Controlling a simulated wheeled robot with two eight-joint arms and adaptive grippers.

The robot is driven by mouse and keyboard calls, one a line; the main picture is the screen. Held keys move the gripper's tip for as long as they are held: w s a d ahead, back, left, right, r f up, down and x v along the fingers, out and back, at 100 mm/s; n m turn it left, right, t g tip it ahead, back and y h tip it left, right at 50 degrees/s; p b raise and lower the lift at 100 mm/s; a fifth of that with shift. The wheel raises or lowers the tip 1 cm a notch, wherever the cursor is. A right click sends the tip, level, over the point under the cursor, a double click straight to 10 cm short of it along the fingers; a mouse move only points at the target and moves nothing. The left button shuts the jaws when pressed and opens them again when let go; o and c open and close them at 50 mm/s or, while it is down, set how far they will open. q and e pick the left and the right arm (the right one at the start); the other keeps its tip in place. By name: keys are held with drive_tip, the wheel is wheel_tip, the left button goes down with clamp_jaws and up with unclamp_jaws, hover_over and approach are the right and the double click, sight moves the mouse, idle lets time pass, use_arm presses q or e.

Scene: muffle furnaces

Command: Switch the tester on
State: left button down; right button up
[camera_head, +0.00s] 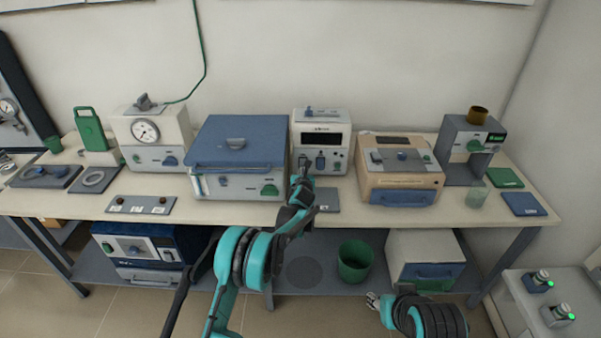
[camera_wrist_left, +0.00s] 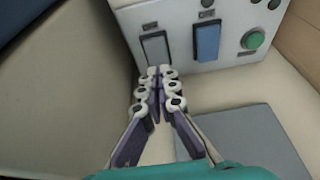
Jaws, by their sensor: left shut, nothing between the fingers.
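The tester looks to be the white box (camera_head: 336,117) with a dark display, at the back middle of the bench. Its front carries a grey rocker switch (camera_wrist_left: 155,48), a blue rocker switch (camera_wrist_left: 207,42) and a round green button (camera_wrist_left: 254,39). My left gripper (camera_head: 303,163) is shut and empty in front of the box. In the left wrist view its fingertips (camera_wrist_left: 161,72) are at the lower edge of the grey switch; whether they touch is unclear. My right gripper (camera_head: 374,300) is low in front of the bench, small and partly hidden.
A blue-lidded furnace (camera_head: 238,145) stands close left of the box, and a beige unit (camera_head: 400,168) close right. A grey plate (camera_head: 326,200) lies on the bench before the box. A green bin (camera_head: 355,262) sits on the shelf below.

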use_arm(q)
drive_tip(key=p+v, duration=0.2)
drive_tip(key=v, duration=0.8)
drive_tip(key=shift+s+r+p, duration=0.2)
drive_tip(key=shift+r+p, duration=0.2)
drive_tip(key=shift+r, duration=0.05)
use_arm(e)
drive_tip(key=r, duration=0.2)
drive_tip(key=shift+s+a+r, duration=0.1)
drive_tip(key=shift+s+r, duration=0.1)
drive_tip(key=shift+r, duration=0.15)
drive_tip(key=shift+s, duration=0.1)
